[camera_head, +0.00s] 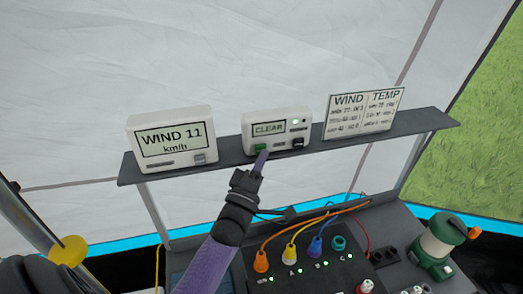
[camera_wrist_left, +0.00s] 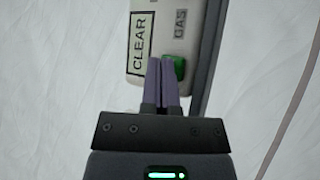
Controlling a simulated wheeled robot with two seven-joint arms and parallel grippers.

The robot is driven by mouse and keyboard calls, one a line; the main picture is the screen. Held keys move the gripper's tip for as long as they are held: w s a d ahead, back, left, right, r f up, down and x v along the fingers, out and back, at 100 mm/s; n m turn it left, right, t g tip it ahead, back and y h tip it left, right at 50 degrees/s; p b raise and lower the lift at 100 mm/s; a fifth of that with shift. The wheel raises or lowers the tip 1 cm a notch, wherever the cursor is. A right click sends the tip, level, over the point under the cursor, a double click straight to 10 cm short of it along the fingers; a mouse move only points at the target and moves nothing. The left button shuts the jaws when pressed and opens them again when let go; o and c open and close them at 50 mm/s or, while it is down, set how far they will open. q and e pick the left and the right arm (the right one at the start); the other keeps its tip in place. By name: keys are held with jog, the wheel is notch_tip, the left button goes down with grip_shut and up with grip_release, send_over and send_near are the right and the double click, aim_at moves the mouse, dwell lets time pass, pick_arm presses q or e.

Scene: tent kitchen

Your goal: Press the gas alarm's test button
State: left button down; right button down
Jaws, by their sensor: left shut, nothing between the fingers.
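The gas alarm (camera_head: 276,128) is a white box on a grey shelf, with a display reading CLEAR and a small green light at its upper right. A green button (camera_head: 261,148) is at its lower left and a black button (camera_head: 298,143) at its lower right. My left gripper (camera_head: 262,155) is shut and empty, its purple fingertips at the green button. In the left wrist view, the fingertips (camera_wrist_left: 161,62) partly cover the green button (camera_wrist_left: 177,69), beside the word GAS on the alarm (camera_wrist_left: 157,25). I cannot tell whether they touch it. My right gripper is not in view.
The grey shelf (camera_head: 228,157) also holds a white wind meter (camera_head: 171,137) reading WIND 11 km/h and a WIND/TEMP card (camera_head: 362,113). Below are a dark panel with orange, yellow and blue plugged cables (camera_head: 308,238) and a green lantern (camera_head: 437,246).

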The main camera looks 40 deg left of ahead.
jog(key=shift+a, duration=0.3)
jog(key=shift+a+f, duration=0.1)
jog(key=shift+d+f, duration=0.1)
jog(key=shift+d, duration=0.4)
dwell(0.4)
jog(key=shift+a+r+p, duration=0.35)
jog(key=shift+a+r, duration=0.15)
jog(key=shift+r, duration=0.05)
